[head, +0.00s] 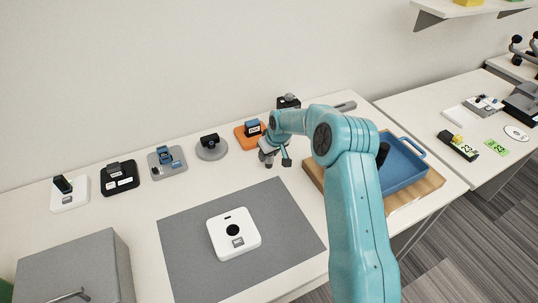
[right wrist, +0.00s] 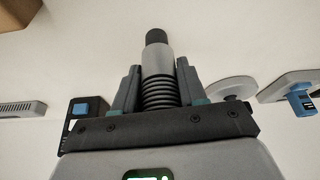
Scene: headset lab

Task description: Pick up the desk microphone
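My right gripper (head: 275,160) hangs low over the back of the table, in front of the orange pad. Its two grey fingers stand apart and also show in the right wrist view (right wrist: 158,85). My left gripper is not in view.
Several small devices on stands line the wall, including an orange pad (head: 244,138) and a grey disc (head: 212,154). A white device (head: 248,243) lies on a grey mat (head: 180,250). A blue tray (head: 405,172) sits on a wooden board at right. A grey cabinet (head: 75,268) is front left.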

